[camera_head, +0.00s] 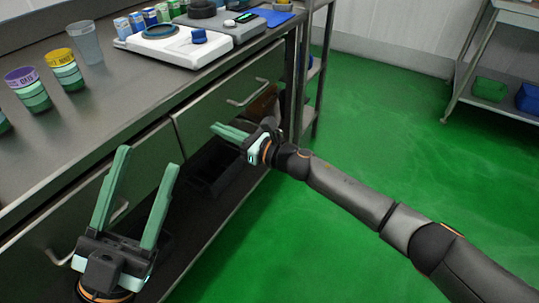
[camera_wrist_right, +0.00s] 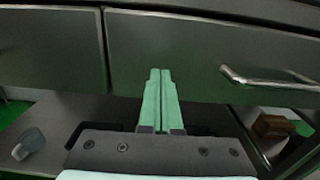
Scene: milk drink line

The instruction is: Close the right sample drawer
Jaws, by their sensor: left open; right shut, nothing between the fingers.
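The right sample drawer (camera_head: 212,112) is a grey metal front under the counter with a bar handle (camera_head: 249,92). It looks nearly flush with the left drawer front (camera_head: 100,185); I cannot tell whether a small gap remains. My right gripper (camera_head: 218,130) is shut and empty, its green fingers pointing at the lower part of the right drawer. In the right wrist view, its fingertips (camera_wrist_right: 160,74) are in front of the right drawer front (camera_wrist_right: 190,50), left of the handle (camera_wrist_right: 270,80); contact is unclear. My left gripper (camera_head: 146,172) is open and empty before the left drawer.
A dark bin (camera_head: 215,165) and a brown object (camera_wrist_right: 272,126) sit below the drawers. The green floor at right is clear up to a rack (camera_head: 490,60).

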